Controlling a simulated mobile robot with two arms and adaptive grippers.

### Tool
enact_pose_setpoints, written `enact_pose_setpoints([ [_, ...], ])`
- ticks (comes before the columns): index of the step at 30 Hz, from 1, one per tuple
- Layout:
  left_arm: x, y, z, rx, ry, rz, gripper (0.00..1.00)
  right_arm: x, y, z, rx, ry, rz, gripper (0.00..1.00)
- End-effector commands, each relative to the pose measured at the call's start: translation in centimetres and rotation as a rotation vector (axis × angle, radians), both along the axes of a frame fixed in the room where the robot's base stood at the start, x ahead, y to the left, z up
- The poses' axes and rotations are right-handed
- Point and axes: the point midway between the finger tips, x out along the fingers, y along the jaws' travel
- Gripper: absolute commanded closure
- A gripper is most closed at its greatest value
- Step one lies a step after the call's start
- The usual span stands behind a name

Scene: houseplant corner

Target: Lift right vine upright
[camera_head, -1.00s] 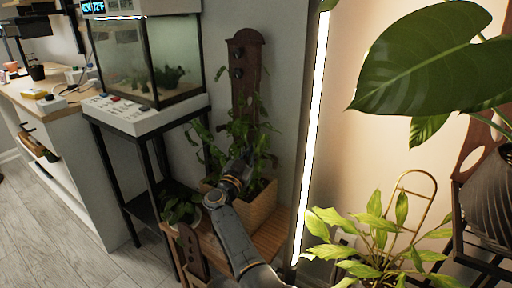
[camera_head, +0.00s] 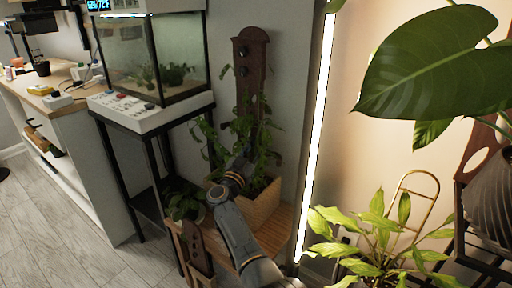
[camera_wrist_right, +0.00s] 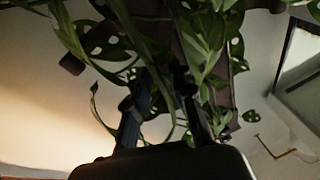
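A vine plant with holed green leaves grows from a wooden planter box (camera_head: 262,207) against a dark brown support board (camera_head: 250,52). The right vine (camera_head: 264,150) hangs beside the board, its lower part crowded by other leaves. My right gripper (camera_head: 243,152) is among the leaves in front of the board, partly hidden by foliage. In the right wrist view, the two dark fingers (camera_wrist_right: 167,85) stand apart, with leaves and stems around and beyond them. My left gripper is not in view.
A glass tank (camera_head: 155,62) on a black stand is left of the planter. A small potted plant (camera_head: 184,203) sits beside the planter. A bright vertical light strip (camera_head: 315,140) and a leafy plant (camera_head: 375,235) are to the right.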

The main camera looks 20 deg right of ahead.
Motion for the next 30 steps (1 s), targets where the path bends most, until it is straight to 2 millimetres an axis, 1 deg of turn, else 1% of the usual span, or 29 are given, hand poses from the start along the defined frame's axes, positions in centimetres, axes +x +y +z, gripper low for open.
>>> enact_pose_setpoints([
  [8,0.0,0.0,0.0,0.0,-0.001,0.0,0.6,0.0,0.0,0.1,0.0,-0.001,-0.001,0.68],
  [11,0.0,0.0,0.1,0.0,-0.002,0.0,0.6,0.0,0.0,0.5,0.001,-0.002,-0.001,0.68],
  [14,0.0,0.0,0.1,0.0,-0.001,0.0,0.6,0.0,0.0,1.7,0.002,-0.005,0.0,0.68],
  [21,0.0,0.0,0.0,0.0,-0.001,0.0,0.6,0.0,0.0,6.4,0.004,-0.006,-0.001,0.68],
  [24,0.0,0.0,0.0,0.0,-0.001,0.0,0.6,0.0,0.0,8.1,0.003,-0.005,-0.001,0.68],
  [27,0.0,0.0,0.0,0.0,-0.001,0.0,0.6,0.0,0.1,9.2,0.002,-0.003,0.001,0.68],
  [30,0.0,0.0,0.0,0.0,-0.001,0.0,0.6,0.0,0.0,9.8,0.001,-0.001,0.0,0.68],
])
